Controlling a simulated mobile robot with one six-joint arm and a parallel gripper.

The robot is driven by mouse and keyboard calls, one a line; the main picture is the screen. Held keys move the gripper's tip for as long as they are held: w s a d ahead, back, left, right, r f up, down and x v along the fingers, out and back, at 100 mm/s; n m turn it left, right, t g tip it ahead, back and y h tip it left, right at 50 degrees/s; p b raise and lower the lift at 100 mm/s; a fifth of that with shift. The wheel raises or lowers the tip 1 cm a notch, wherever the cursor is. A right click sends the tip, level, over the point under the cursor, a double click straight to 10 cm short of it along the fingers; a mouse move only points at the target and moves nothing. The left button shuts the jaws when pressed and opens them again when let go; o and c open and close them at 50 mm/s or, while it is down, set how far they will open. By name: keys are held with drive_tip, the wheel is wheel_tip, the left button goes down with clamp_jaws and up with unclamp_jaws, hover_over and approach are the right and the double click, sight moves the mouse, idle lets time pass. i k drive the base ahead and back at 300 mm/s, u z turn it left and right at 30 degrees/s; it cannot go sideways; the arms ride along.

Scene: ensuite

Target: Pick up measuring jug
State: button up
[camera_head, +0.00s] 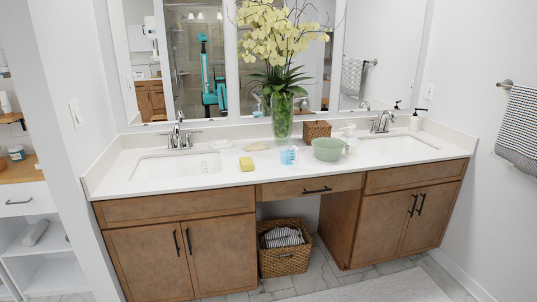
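A small light-blue and white vessel (287,157) stands on the white counter in front of the glass vase, between the two sinks. It looks like a measuring jug, but it is too small to be sure. A faint, clear shape with pale markings (204,167) shows at the left sink's right side; I cannot tell whether it is a clear jug or part of the basin. My gripper is not directly in view. A teal arm, which looks like mine, shows only as a reflection in the mirror, too small to read its fingers.
A green bowl (327,149) stands close right of the blue vessel, with the tall flower vase (282,117) and a wicker box (317,130) behind. A yellow sponge (247,164) lies to the left. A basket (284,262) sits on the floor below the counter (225,180).

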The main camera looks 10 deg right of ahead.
sight(289, 150)
drive_tip(key=u, duration=0.7)
drive_tip(key=i, duration=1.1)
drive_tip(key=u, duration=0.45)
